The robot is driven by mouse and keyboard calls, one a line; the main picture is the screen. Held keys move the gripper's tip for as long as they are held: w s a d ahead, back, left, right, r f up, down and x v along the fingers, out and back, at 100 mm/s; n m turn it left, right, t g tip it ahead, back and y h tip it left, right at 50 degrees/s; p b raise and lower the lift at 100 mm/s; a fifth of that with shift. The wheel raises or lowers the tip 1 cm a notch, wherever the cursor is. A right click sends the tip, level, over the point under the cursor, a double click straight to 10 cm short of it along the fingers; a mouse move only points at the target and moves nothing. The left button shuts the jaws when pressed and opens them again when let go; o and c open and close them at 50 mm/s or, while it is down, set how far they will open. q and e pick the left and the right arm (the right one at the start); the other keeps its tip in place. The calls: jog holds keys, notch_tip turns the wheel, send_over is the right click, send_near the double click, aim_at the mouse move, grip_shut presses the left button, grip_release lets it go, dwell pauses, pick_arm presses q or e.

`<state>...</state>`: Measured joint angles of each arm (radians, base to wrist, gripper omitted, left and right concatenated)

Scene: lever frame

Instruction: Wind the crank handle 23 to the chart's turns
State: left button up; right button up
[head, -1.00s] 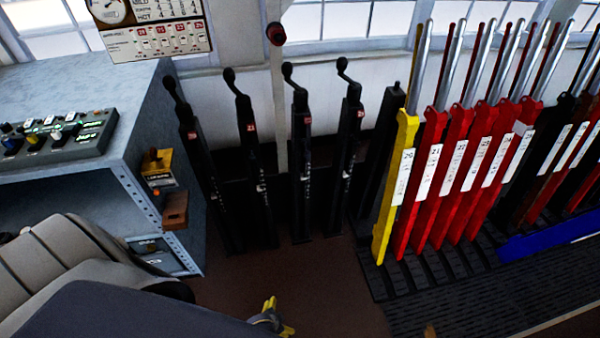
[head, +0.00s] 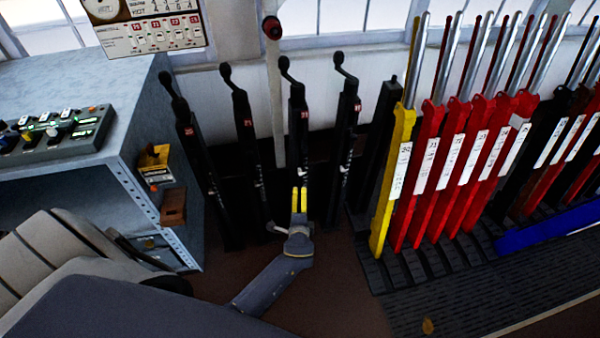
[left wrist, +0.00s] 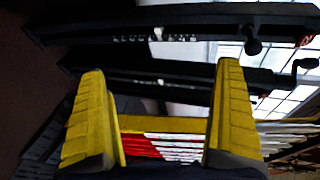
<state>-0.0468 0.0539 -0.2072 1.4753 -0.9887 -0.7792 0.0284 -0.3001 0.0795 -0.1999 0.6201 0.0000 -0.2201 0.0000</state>
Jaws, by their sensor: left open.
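Several black crank stands rise in a row in the head view, each with a bent crank handle on top and a small red number tag. The second stand's tag seems to read 21; the other tags are too blurred to read surely, so I cannot confirm which is crank handle 23. The rightmost crank handle (head: 346,67) leans up and left. The chart (head: 150,25) hangs at the upper left. My left gripper (head: 299,190) is open and empty, low in front of the third stand (head: 298,130). In the left wrist view, its yellow fingers (left wrist: 160,85) stand apart below black stands (left wrist: 190,85).
A yellow lever (head: 397,180) and several red levers (head: 470,150) stand close on the right. A grey cabinet (head: 130,85) with a control box (head: 58,132) and a seat (head: 55,240) lie left. A round red knob (head: 272,27) is above the cranks.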

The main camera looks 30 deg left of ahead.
pick_arm(q)
jog(key=x, duration=0.9)
dwell(0.5)
jog(key=v, duration=1)
jog(key=s+d+f+n+g+h, duration=0.25)
jog(key=s+f, duration=0.55)
jog(key=f, duration=0.5)
jog(key=s+d+f+n+g+h, duration=0.25)
jog(key=s+f, duration=0.65)
jog(key=f, duration=0.5)
jog(key=s+f+n+g, duration=0.1)
jog(key=s+f, duration=0.3)
jog(key=s, duration=0.7)
jog(key=s+a+f+n+g+h, duration=0.1)
jog(key=s+f+g, duration=0.2)
jog(key=s, duration=0.9)
jog(key=s+a+f+n+g, duration=0.1)
jog(key=s+f, duration=0.4)
jog(key=s, duration=0.7)
jog(key=shift+a+f+n+g, duration=0.25)
jog(key=shift+f+n+g, duration=0.1)
jog(key=shift+n+g, duration=0.2)
jog(key=shift+s, duration=0.15)
